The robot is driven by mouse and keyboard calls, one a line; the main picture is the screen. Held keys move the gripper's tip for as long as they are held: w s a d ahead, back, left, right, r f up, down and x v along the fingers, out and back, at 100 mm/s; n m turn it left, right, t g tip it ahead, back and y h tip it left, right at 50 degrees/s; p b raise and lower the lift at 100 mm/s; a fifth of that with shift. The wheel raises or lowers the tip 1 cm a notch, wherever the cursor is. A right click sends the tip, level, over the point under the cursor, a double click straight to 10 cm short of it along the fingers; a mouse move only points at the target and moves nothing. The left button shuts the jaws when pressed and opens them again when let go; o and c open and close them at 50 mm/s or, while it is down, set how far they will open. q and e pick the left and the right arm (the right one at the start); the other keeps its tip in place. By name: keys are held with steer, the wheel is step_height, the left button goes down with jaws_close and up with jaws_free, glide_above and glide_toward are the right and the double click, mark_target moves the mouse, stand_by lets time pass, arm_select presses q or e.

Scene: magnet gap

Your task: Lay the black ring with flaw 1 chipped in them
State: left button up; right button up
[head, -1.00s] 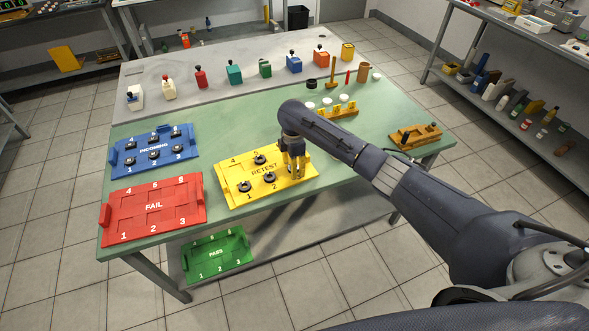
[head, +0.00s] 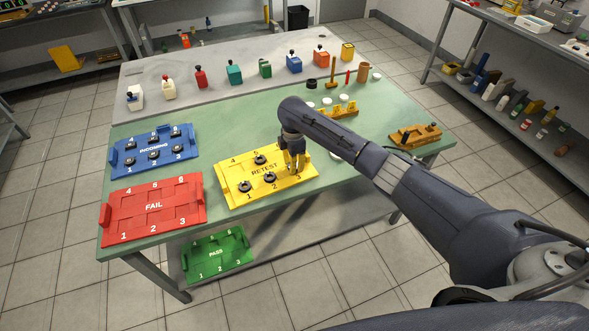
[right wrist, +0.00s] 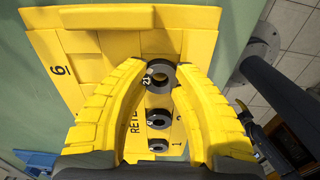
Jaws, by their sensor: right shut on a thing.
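My right gripper (head: 294,168) is over the slot 3 corner of the yellow RETEST tray (head: 232,200). In the right wrist view its yellow fingers (right wrist: 163,70) are shut on a black ring (right wrist: 166,65) with small white marking, too small to read surely. I cannot tell whether this ring touches the tray. Black rings lie in RETEST slot 1 (head: 245,187), slot 2 (head: 270,178) and slot 5 (head: 260,160). Several black rings lie in the blue INCOMING tray (head: 118,160). The red FAIL tray (head: 153,205) is empty. My left gripper is not in view.
The green PASS tray (head: 217,254) is empty, below the table's front edge. Coloured blocks, such as the blue one (head: 294,65), line the back. Green tabletop between INCOMING and RETEST is clear.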

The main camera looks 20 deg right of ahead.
steer(key=shift+r, duration=2)
